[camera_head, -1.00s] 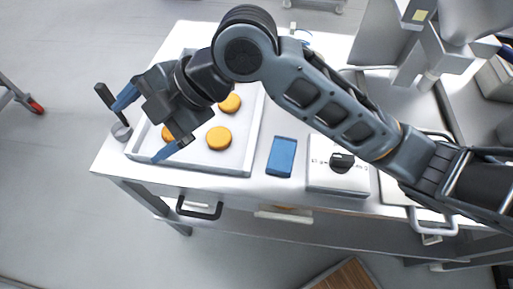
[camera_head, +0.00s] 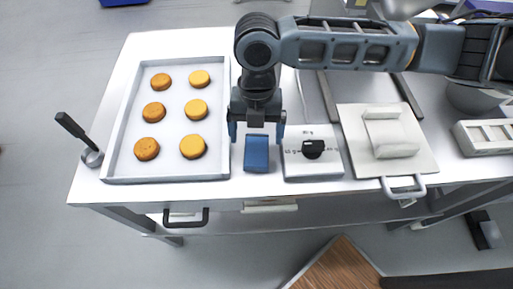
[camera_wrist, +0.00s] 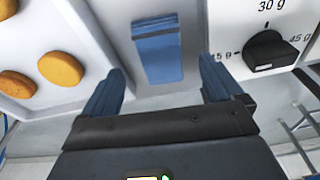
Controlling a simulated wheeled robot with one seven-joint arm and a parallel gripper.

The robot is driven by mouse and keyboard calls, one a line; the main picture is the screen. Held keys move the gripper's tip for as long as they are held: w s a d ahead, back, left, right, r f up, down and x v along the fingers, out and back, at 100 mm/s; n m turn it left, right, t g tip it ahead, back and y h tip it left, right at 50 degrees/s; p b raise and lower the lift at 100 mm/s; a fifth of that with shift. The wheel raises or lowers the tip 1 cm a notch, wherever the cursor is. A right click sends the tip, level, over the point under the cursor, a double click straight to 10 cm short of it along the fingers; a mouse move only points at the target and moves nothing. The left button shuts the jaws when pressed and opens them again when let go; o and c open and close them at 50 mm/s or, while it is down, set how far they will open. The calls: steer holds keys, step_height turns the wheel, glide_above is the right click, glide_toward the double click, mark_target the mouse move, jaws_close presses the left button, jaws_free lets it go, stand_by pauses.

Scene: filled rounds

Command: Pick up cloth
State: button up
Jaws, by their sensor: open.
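The cloth (camera_head: 257,156) is a blue folded rectangle lying flat on the white table, between the tray and the dial box. It also shows in the wrist view (camera_wrist: 158,50), ahead of the fingers. My gripper (camera_head: 256,134) is open and empty, its two blue fingers spread over the far end of the cloth in the head view. In the wrist view my gripper (camera_wrist: 160,85) has one finger on either side of the cloth's line, and the cloth lies beyond the tips. I cannot tell the exact height above the table.
Left of the cloth is a white tray (camera_head: 117,128) with several orange-brown rounds (camera_head: 193,146). Right of it is a white box with a black dial (camera_head: 313,149), then a white press with a handle (camera_head: 388,143). A black-handled tool (camera_head: 80,136) stands at the table's left edge.

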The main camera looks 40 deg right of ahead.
mark_target(257, 148)
steer(key=shift+s+a+f+p, duration=0.1)
steer(key=shift+s+f+p, duration=0.1)
steer(key=shift+f, duration=0.85)
steer(key=shift+s+a+f+p, duration=0.1)
steer(key=shift+s+f+p, duration=0.05)
steer(key=shift+f, duration=0.9)
steer(key=c, duration=1.1)
steer(key=shift+r, duration=0.15)
steer(key=shift+c, duration=0.2)
steer(key=shift+r, duration=0.5)
step_height(257, 148, up, 3)
steer(key=shift+f+b, duration=0.2)
steer(key=shift+b, duration=0.25)
steer(key=s+d+r+b, duration=0.2)
steer(key=s+d+r, duration=0.2)
steer(key=d+r, duration=0.3)
steer(key=d, duration=0.3)
steer(key=shift+s+d, duration=0.2)
steer(key=shift+d, duration=0.2)
steer(key=shift+r, duration=0.1)
